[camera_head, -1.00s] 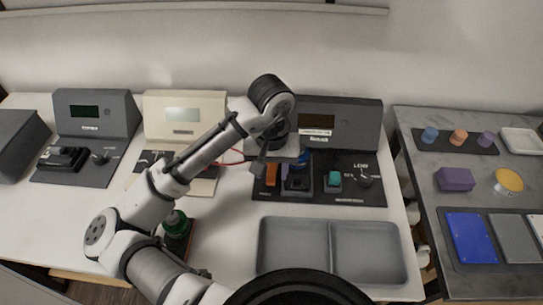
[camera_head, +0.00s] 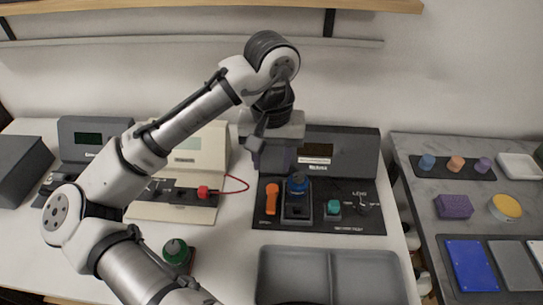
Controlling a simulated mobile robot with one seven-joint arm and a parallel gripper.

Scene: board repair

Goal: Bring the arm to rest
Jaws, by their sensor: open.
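My arm rises from the bottom left and bends over the table. My gripper (camera_head: 268,158) hangs below the wrist, pointing down, in front of the dark device box on the right. It is open, and I see nothing held in it. Its fingertips are partly hidden by its own body. It is above the back edge of the dark panel (camera_head: 345,222), apart from the orange lever and the blue-topped part (camera_head: 297,186) on it.
A grey two-part tray (camera_head: 330,252) lies at the front of the white table. A green-capped bottle (camera_head: 176,252) stands beside my forearm. A cream device (camera_head: 205,150) with a red plug (camera_head: 204,192) is left of my gripper. A grey side table (camera_head: 440,236) stands right.

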